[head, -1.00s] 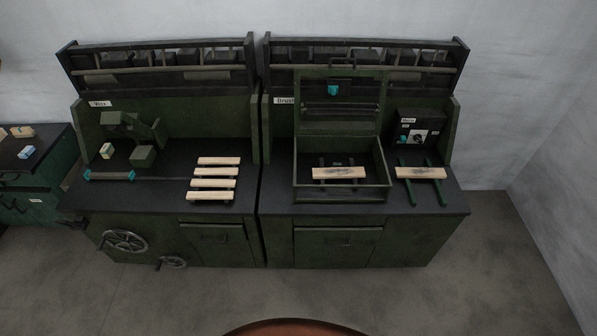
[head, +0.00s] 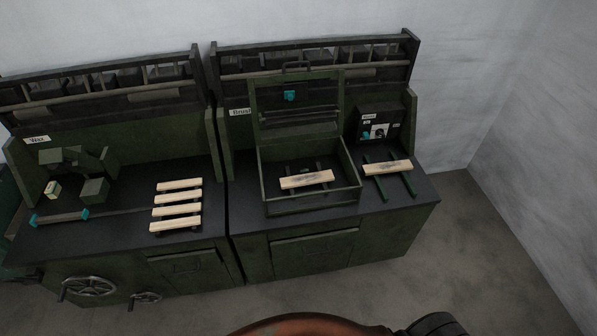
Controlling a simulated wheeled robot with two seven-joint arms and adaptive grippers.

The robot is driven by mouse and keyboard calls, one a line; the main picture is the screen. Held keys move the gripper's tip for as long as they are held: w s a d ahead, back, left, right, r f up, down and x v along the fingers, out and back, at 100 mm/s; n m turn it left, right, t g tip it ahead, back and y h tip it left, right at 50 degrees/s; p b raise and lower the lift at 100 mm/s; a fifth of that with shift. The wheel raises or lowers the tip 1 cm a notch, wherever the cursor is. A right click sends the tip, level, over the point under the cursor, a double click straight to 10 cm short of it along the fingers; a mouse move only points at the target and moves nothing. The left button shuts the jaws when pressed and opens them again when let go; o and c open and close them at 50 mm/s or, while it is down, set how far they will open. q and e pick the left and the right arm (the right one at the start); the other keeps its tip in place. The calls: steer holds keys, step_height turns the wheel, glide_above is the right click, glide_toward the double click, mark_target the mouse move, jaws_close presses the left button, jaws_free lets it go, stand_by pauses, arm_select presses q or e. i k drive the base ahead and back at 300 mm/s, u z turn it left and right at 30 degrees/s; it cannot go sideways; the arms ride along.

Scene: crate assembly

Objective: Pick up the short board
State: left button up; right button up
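Several pale short boards lie in a row on the left workbench, the nearest (head: 175,224) at the front and the farthest (head: 179,184) at the back. One board with dark marks (head: 306,179) lies inside the open green box (head: 312,204) on the right bench. Another board with dark marks (head: 387,167) rests across two green rails (head: 402,186) to the right of the box. I cannot tell which one the task calls the short board. Neither of my grippers is in view.
The left bench, labelled Wax (head: 37,140), holds a green machine (head: 76,160) and a teal-ended bar (head: 60,217). Handwheels (head: 90,287) stick out at its front. A dark control box (head: 379,127) stands at the right bench's back. Grey floor is clear on the right.

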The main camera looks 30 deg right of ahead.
mark_target(296, 180)
steer(key=i, duration=1.05)
steer(key=z, duration=1.9)
